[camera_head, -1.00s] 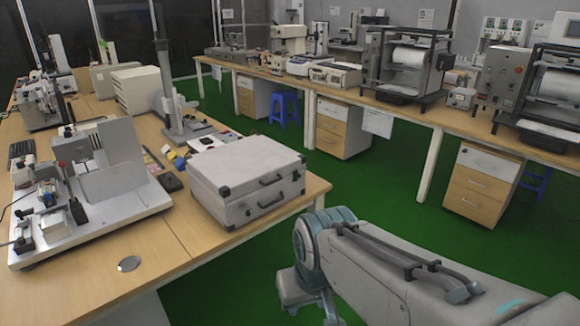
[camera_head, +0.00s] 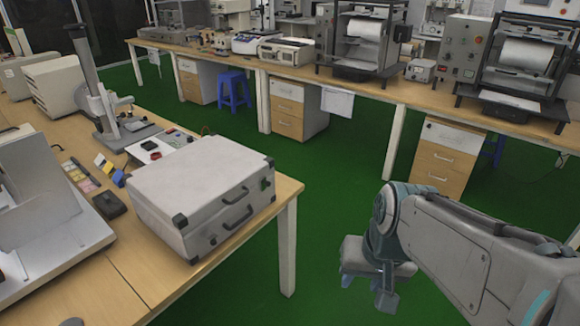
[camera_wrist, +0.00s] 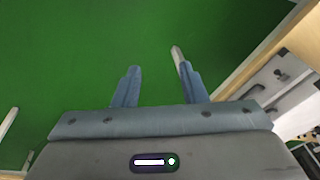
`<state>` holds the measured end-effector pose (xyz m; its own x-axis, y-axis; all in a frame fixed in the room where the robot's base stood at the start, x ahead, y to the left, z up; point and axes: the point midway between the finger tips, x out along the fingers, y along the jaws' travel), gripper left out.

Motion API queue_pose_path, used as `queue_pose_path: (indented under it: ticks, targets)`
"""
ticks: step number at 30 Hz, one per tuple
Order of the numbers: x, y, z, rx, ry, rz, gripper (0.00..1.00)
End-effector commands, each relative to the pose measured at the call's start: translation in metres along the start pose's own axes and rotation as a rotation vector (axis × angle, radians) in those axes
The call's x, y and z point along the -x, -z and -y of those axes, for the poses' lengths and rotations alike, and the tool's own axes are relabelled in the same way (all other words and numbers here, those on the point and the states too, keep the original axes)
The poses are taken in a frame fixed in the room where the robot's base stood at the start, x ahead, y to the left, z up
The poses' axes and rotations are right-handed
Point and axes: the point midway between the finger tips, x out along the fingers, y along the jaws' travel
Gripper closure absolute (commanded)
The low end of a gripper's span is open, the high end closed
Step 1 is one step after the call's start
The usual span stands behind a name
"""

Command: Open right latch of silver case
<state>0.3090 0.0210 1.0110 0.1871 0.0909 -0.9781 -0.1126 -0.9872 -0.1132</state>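The silver case (camera_head: 190,180) lies closed on the near corner of the wooden table. Its front side, with a dark handle, faces the aisle. The right latch (camera_head: 265,184) is a small dark fitting near the right end of that front; whether it is fastened is too small to tell. The left latch (camera_head: 212,240) is near the other end. My gripper (camera_wrist: 158,80) is open and empty over the green floor, with a clear gap between its fingers. In the head view it hangs right of the case, well apart from it. Part of the case also shows at the right of the wrist view (camera_wrist: 285,92).
The wooden table (camera_head: 95,290) carries the case, with a white stand at left and small tools behind. Its leg (camera_head: 288,240) stands between the case and my arm. Green floor (camera_head: 330,190) is free in the aisle. A long bench (camera_head: 290,76) with instruments runs along the back.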

Motion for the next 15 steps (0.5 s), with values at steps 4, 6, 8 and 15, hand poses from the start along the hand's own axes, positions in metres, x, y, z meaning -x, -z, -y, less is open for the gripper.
queue_pose_path:
  ticks: [4,6,8,15]
  targets:
    - [-0.029,0.022,0.032,-0.223,0.143,0.126,0.61]
    - [-0.042,0.035,0.049,-0.345,0.221,0.191,0.61]
    - [-0.053,0.048,0.063,-0.448,0.287,0.246,0.61]
    - [-0.093,0.112,0.113,-0.869,0.565,0.480,0.61]
